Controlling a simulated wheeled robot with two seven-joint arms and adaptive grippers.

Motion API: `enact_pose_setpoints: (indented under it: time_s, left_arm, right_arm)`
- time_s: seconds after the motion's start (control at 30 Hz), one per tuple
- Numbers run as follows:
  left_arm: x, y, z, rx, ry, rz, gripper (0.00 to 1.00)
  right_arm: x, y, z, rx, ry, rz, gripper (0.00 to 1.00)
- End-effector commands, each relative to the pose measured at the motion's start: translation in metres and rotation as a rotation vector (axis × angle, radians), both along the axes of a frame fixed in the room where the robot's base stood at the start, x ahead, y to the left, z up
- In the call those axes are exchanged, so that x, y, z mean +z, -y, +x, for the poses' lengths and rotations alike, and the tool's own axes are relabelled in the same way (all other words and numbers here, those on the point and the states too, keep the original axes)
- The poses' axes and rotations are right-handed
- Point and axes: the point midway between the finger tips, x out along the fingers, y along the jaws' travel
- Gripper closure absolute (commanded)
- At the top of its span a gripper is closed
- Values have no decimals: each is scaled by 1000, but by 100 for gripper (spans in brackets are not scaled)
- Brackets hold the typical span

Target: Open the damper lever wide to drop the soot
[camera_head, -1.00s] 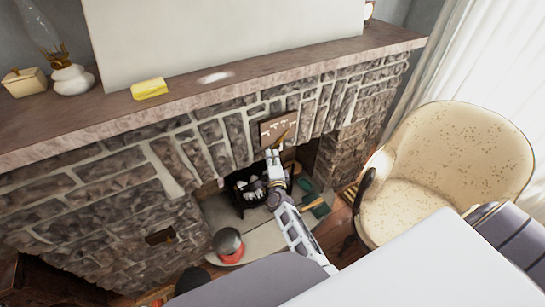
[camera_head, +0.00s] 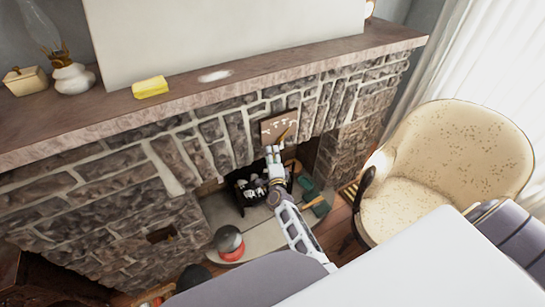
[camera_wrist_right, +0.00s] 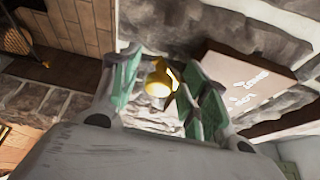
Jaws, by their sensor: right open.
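The brass damper lever (camera_head: 284,134) sticks out from a brown plate (camera_head: 276,126) on the stone fireplace front, above the firebox opening. In the right wrist view its rounded yellow end (camera_wrist_right: 159,78) shows between my fingers, with the lettered plate (camera_wrist_right: 247,88) to the right. My right gripper (camera_head: 273,151) is open just below the lever in the head view. In the wrist view its green-padded fingers (camera_wrist_right: 160,82) stand on both sides of the lever end; I cannot tell whether they touch it. My left gripper is not in view.
A black grate (camera_head: 241,190) with pale lumps stands in the firebox below. The mantel shelf (camera_head: 215,92) overhangs above, bearing a yellow block (camera_head: 150,87) and a lamp (camera_head: 72,78). A red and grey round object (camera_head: 229,244) sits on the hearth. A cream armchair (camera_head: 455,150) stands at right.

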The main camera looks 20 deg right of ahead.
Motion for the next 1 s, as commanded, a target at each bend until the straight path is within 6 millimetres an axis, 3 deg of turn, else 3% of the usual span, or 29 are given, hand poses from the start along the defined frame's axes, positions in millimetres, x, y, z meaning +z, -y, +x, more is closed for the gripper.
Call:
enact_pose_setpoints:
  time_s: [0.37,1.0]
  left_arm:
    - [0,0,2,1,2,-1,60]
    - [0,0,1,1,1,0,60]
  right_arm:
    - [-1,-3,-8,1,-1,-1,55]
    - [-5,-23,-54,5,-9,7,55]
